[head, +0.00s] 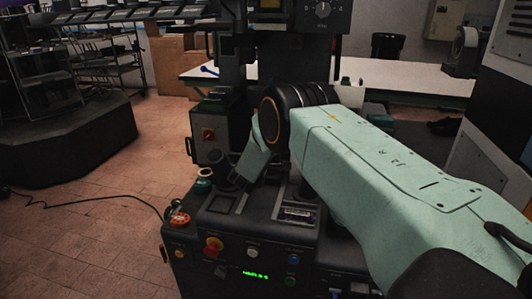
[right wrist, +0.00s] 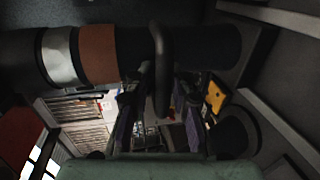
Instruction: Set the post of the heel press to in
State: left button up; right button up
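The heel press (head: 225,222) stands in the middle of the head view, a dark machine with a panel of knobs and a green display. My right arm reaches across it from the right and hides part of it. In the right wrist view a dark horizontal cylinder with copper and pale bands (right wrist: 98,54) crosses the top. A dark upright bar (right wrist: 162,75) stands in front of it. I cannot tell which part is the post. My right gripper (right wrist: 158,110) has its fingers apart, below the cylinder, with the bar's lower end between them and no clear contact. My left gripper is out of view.
A red knob (head: 213,247) and several buttons sit on the press front. A white-topped bench (head: 405,78) stands behind. A dark platform (head: 65,140) with shelving is at the left. A cable lies on the open tiled floor (head: 100,215).

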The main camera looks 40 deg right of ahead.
jog(key=shift+o, duration=1.4)
jog(key=shift+s, duration=0.1)
jog(key=shift+f, duration=0.15)
jog(key=shift+a, duration=0.1)
jog(key=v, duration=1.1)
jog(key=shift+s+a, duration=0.25)
jog(key=shift+a, duration=0.05)
